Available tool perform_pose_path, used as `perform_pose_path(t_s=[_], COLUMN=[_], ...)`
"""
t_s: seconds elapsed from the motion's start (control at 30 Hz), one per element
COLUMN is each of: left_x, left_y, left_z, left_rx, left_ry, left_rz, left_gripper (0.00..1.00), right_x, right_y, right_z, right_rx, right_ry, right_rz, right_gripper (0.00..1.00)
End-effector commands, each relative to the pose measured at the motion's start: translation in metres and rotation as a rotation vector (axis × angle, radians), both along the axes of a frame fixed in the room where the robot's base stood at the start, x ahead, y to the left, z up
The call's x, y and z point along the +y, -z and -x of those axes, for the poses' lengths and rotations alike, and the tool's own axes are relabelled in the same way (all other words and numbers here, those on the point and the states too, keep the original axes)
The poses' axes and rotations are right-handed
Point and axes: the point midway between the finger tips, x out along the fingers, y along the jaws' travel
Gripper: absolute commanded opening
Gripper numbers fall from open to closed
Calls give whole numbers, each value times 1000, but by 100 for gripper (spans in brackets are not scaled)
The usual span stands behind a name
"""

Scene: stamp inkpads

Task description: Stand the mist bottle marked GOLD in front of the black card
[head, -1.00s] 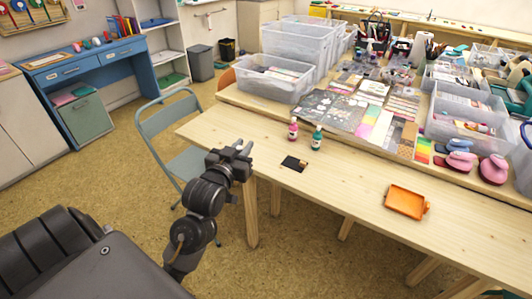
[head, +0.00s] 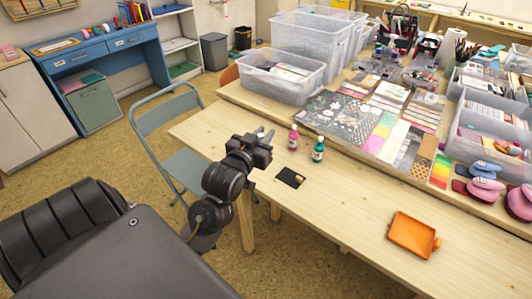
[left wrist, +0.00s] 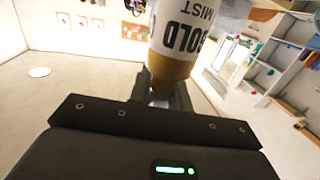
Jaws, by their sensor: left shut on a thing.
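The mist bottle marked GOLD (left wrist: 176,38) shows large in the left wrist view, with a white label whose lettering is upside down and a gold-brown band. My left gripper (left wrist: 160,95) is shut on it. In the head view my left gripper (head: 266,138) is over the table's left end, just left of the pink bottle; the GOLD bottle cannot be made out there, behind the gripper. The black card (head: 288,177) lies flat on the table, right of and nearer than the gripper, with a small gold-brown patch at one corner. My right gripper is not in view.
A pink bottle (head: 293,138) and a teal bottle (head: 318,150) stand behind the card. An orange tray (head: 409,234) lies to the right. Pattern sheets (head: 340,115) and clear bins (head: 281,80) fill the back. The wooden table (head: 345,205) is bare between card and tray.

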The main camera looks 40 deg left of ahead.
Motion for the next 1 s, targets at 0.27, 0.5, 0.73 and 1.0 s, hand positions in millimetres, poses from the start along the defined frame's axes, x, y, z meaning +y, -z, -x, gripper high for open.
perform_pose_path(t_s=[0.27, 0.5, 0.73, 1.0], left_x=[34, 67, 82, 86], left_y=[25, 63, 92, 100], left_z=[-38, -81, -101, -106], left_rx=[4, 4, 1, 0], left_ry=[-4, -1, 1, 1], left_rz=[-7, 0, 0, 0], left_gripper=[0, 0, 0, 0], right_x=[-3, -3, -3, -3], right_y=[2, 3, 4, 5], right_z=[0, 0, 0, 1], right_rx=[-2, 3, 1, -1], right_ry=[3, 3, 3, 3], right_rz=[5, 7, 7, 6], right_gripper=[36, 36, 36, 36])
